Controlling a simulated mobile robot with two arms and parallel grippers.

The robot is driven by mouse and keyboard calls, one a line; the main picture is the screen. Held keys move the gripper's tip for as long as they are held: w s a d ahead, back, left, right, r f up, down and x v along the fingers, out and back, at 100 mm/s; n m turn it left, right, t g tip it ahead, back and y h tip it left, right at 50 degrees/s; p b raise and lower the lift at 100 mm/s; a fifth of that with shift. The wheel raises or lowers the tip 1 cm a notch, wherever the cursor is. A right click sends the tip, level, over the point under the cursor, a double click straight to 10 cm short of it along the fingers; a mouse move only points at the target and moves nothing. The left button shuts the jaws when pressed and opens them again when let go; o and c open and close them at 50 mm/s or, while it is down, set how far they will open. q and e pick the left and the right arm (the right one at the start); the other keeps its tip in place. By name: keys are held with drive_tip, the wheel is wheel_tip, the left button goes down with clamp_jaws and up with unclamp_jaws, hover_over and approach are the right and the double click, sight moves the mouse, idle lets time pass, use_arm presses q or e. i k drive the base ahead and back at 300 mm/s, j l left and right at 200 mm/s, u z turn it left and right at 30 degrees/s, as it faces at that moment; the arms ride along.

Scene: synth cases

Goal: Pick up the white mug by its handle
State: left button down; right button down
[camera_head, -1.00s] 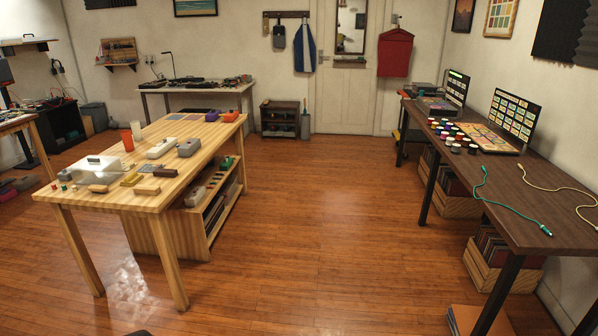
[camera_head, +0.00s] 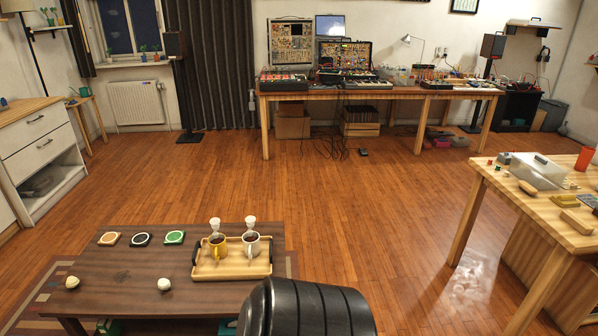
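The white mug (camera_head: 251,244) stands upright on a wooden tray (camera_head: 234,270) with dark end handles, on a low dark table (camera_head: 125,278) at lower left. Its handle seems to be on its right side, but is small to see. A yellow mug (camera_head: 217,246) stands just left of it on the same tray. Both mugs hold something dark. Neither of my grippers is in view.
A black rounded shape (camera_head: 306,308) at bottom centre hides the floor by the low table's right corner; I cannot tell what it is. Several coasters (camera_head: 174,238) lie left of the tray. Open floor (camera_head: 370,210) separates the low table from a light wooden table (camera_head: 490,185) at right.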

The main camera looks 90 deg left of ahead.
sight(252, 245)
drive_tip(key=u, duration=3.15)
drive_tip(key=i+l+u, duration=0.15)
drive_tip(key=u, duration=0.25)
drive_tip(key=i+l+u, duration=0.1)
drive_tip(key=l+u, duration=0.3)
drive_tip(key=i+l+u, duration=0.1)
drive_tip(key=u, duration=0.3)
